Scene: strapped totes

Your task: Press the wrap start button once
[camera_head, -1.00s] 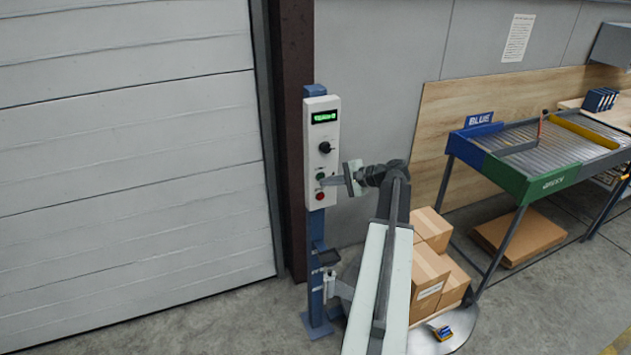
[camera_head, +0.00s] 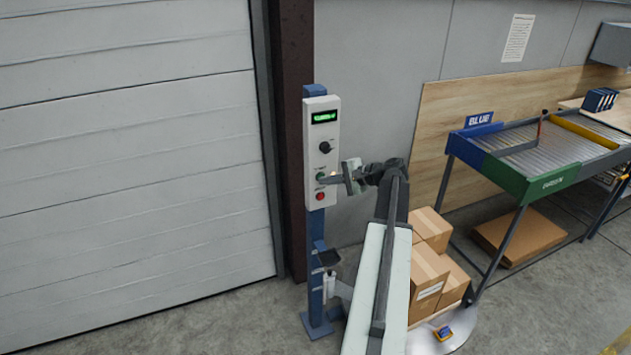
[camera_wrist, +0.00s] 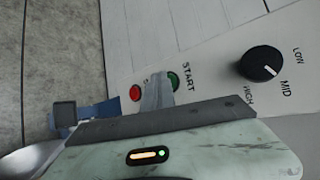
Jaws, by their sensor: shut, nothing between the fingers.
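The green start button (camera_head: 320,177) is on the white control panel (camera_head: 313,154), above a red button (camera_head: 320,197) and below a black knob (camera_head: 325,147). My gripper (camera_head: 325,181) is shut and empty, with its fingertips at the panel by the green button. In the wrist view the shut fingers (camera_wrist: 158,92) lie between the red button (camera_wrist: 135,92) and the green button (camera_wrist: 173,81), partly covering the green one beside the word START. I cannot tell whether the tips touch it. The panel's lit green display (camera_head: 324,117) is too small to read.
The panel stands on a blue post (camera_head: 316,290) beside a brown column and a white shutter door. Stacked cartons (camera_head: 430,270) sit on a round turntable (camera_head: 460,335) to the right of my arm. A roller conveyor (camera_head: 540,150) stands further right.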

